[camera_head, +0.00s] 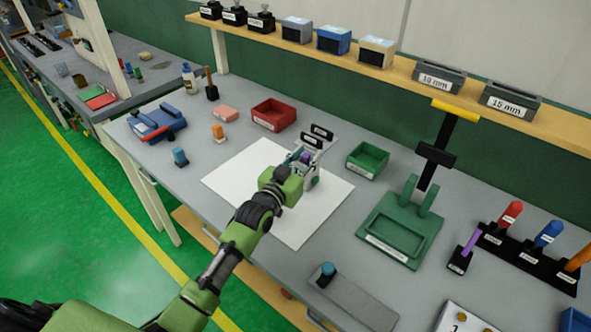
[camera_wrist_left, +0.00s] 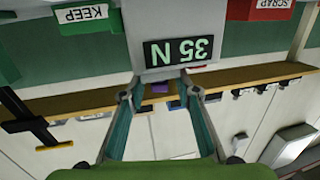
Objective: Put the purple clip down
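The purple clip (camera_head: 306,157) is small and sits between the fingers of my left gripper (camera_head: 306,163), above the white sheet. In the left wrist view the purple clip (camera_wrist_left: 160,88) shows between the two fingertips of the left gripper (camera_wrist_left: 160,95), with a visible gap on each side. The fingers look spread, not closed on it. A grey block with a dark display reading 35 N (camera_wrist_left: 184,51) stands right beyond the clip. Much of the clip is hidden, and whether it rests on something is not clear. My right gripper is not in view.
A white sheet (camera_head: 232,184) lies under the gripper. A green bin (camera_head: 367,161) is to its right and a red bin (camera_head: 275,115) behind it. A green stand (camera_head: 400,235) and a tool rack (camera_head: 530,262) are farther right. A shelf (camera_head: 345,60) runs along the back.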

